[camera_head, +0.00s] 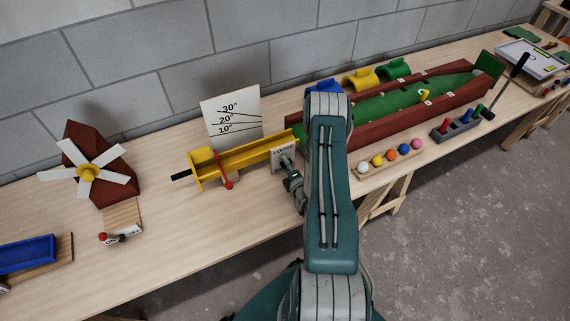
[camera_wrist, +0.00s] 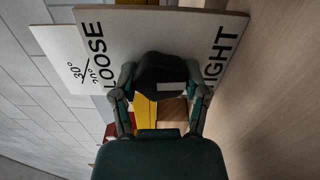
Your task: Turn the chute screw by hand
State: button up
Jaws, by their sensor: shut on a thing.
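The chute screw has a dark knob (camera_wrist: 162,76) in front of a pale plate (camera_wrist: 135,32) lettered LOOSE on one side, with the other word partly covered, ending in "IGHT". My gripper (camera_wrist: 162,90) is shut on the knob, one finger on each side. The knob itself is hidden there by my gripper.
A white angle board (camera_head: 232,112) stands behind the chute; a red lever (camera_head: 225,178) is at its front. A windmill (camera_head: 88,172) stands left. Right are a green-floored lane (camera_head: 390,108) and a rack of coloured balls (camera_head: 388,158). The bench front between windmill and chute is clear.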

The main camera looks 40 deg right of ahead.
jog(key=shift+s+d+f+m, duration=0.1)
jog(key=shift+d+m, duration=0.1)
jog(key=shift+m, duration=0.2)
jog(key=o, duration=1.2)
jog(key=shift+c, duration=0.2)
jog(key=shift+d, duration=0.1)
jog(key=shift+s+a, duration=0.2)
jog(key=v, duration=1)
jog(key=shift+s+d+f, duration=0.1)
jog(key=shift+s+f, duration=0.05)
jog(key=shift+s, duration=0.55)
